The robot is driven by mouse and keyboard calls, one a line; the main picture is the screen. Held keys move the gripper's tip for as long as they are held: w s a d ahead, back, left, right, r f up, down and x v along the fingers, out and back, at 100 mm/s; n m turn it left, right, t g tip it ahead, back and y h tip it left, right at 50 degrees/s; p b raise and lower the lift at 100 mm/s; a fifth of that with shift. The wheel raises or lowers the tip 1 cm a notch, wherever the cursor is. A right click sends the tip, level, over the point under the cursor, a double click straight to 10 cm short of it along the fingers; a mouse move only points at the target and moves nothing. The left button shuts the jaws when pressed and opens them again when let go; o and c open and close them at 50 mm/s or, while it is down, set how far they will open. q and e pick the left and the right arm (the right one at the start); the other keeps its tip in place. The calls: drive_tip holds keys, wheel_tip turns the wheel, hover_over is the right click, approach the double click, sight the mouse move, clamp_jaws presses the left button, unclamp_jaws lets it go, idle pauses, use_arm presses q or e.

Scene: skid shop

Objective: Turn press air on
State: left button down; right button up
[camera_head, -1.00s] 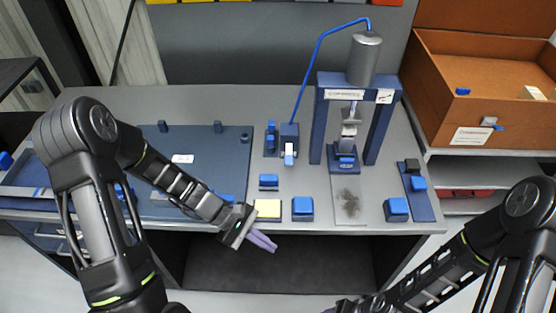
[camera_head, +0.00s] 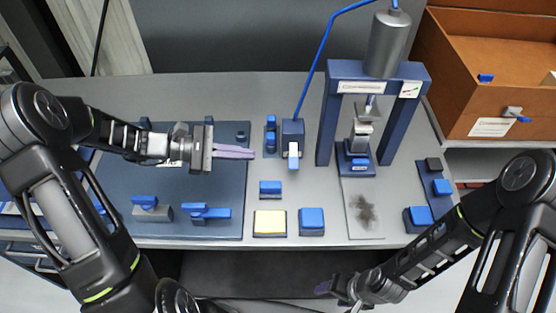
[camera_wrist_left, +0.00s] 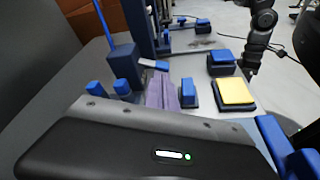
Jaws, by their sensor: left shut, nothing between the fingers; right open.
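The press (camera_head: 328,110) is a blue frame with a grey cylinder (camera_head: 388,45) on top. A blue hose (camera_head: 318,58) runs from the cylinder down to a blue valve block (camera_head: 292,132). A lever with a white face (camera_head: 293,152) is on the block's front. My left gripper (camera_head: 250,152) is shut and empty, its purple fingers pointing right, just left of the valve. The left wrist view shows the fingers (camera_wrist_left: 162,93) close beside the valve block (camera_wrist_left: 122,84) and lever (camera_wrist_left: 153,65); contact is unclear. My right gripper (camera_head: 326,287) is open, low at the front of the bench.
Small blue blocks (camera_head: 271,130) stand just left of the valve. A blue block (camera_head: 270,188), a yellow-topped pad (camera_head: 269,224) and another blue block (camera_head: 312,220) lie in front. A blue mat (camera_head: 225,220) is under my left gripper. An orange-brown box (camera_head: 480,85) stands right.

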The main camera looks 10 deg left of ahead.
sight(293, 156)
use_arm(q)
drive_tip(key=f+b, duration=0.1)
drive_tip(key=f, duration=0.1)
drive_tip(key=w+f+b, duration=0.1)
drive_tip(key=f+b, duration=0.1)
drive_tip(key=shift+a, duration=0.2)
use_arm(e)
drive_tip(key=f, duration=0.2)
drive_tip(key=w+f, duration=0.1)
drive_tip(key=shift+w+a+f, duration=0.1)
drive_tip(key=shift+a+f, duration=0.2)
use_arm(q)
drive_tip(key=shift+r, duration=0.1)
drive_tip(key=shift+d, duration=0.1)
use_arm(e)
drive_tip(key=shift+r, duration=0.1)
use_arm(q)
drive_tip(key=shift+w+d+f+p, duration=0.2)
drive_tip(key=shift+d+p, duration=0.1)
drive_tip(key=shift+d, duration=0.25)
drive_tip(key=p+x, duration=0.1)
drive_tip(key=x, duration=0.7)
drive_tip(key=shift+w+d+f, duration=0.1)
drive_tip(key=shift+d+f, duration=0.05)
drive_tip(key=shift+d, duration=0.1)
use_arm(e)
drive_tip(key=shift+r, duration=0.65)
drive_tip(key=shift+r, duration=0.15)
